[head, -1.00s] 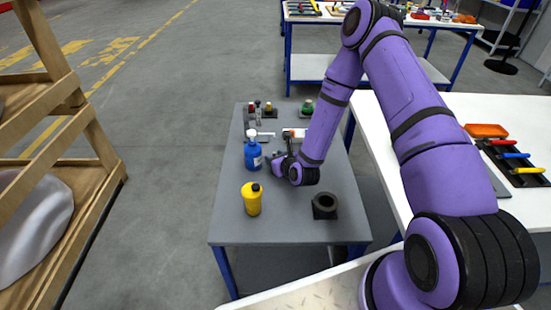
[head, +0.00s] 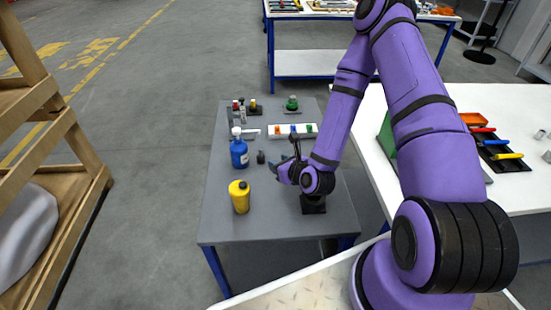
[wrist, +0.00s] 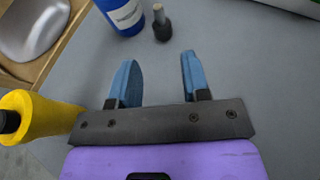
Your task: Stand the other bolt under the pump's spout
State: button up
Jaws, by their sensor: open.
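The blue bottle (head: 239,154) with a white pump top (head: 236,132) stands left of the middle of the grey table. A dark bolt (head: 261,157) stands upright just right of the bottle. In the wrist view the bolt (wrist: 161,25) shows a dark wide lower end and a light grey shaft on top, beside the bottle's base (wrist: 121,14); the spout is out of that view. My gripper (head: 276,168) is open and empty, a little to the right and front of the bolt. Its blue fingers (wrist: 158,76) point toward the bolt without touching it.
A yellow bottle (head: 240,198) stands in front, left of my gripper. A black block (head: 313,204) sits below my wrist. Behind are a white strip with coloured pieces (head: 293,130), a green item (head: 292,103) and small items including a grey upright one (head: 242,115).

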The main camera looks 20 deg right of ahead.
jog(key=shift+s+d+r, duration=0.1)
jog(key=shift+s, duration=0.1)
jog(key=s+d+r+n+g+h, duration=0.1)
jog(key=d+r+n+g, duration=0.15)
jog(key=r+n, duration=0.85)
jog(key=s+d+r+n+g+h, duration=0.1)
jog(key=d+r+n+g+h, duration=0.15)
jog(key=r+n, duration=0.95)
jog(key=s+r+n+g, duration=0.1)
jog(key=s+r+n, duration=0.4)
jog(key=s+r, duration=0.4)
jog(key=s+r+n+g, duration=0.2)
jog(key=s+r+n, duration=0.3)
jog(key=s+r, duration=0.5)
jog(key=s, duration=0.5)
jog(key=shift+s+a+r, duration=0.15)
jog(key=shift+a+r, duration=0.1)
